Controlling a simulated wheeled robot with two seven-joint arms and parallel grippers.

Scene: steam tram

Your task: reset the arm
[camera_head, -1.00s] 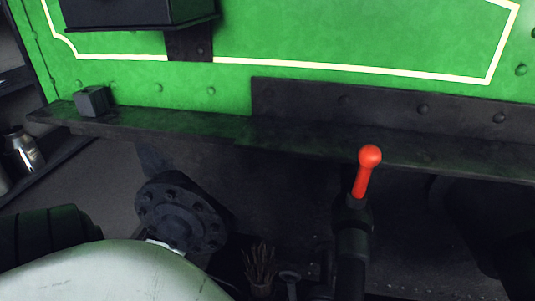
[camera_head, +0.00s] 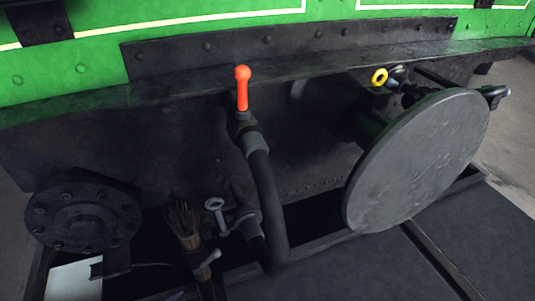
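Neither my left nor my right gripper shows in the head view. A red-handled lever (camera_head: 243,88) with a round knob stands upright on top of a dark bent pipe (camera_head: 263,185) in front of the green tram body (camera_head: 90,72). No part of either arm is clearly visible now.
A large grey round buffer disc (camera_head: 418,160) juts out at the right. A bolted dark flange (camera_head: 83,220) is at the lower left. A brush (camera_head: 183,222), a metal valve handle (camera_head: 214,204) and a yellow ring (camera_head: 379,76) are nearby. Dark flat panels (camera_head: 350,270) lie at the lower right.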

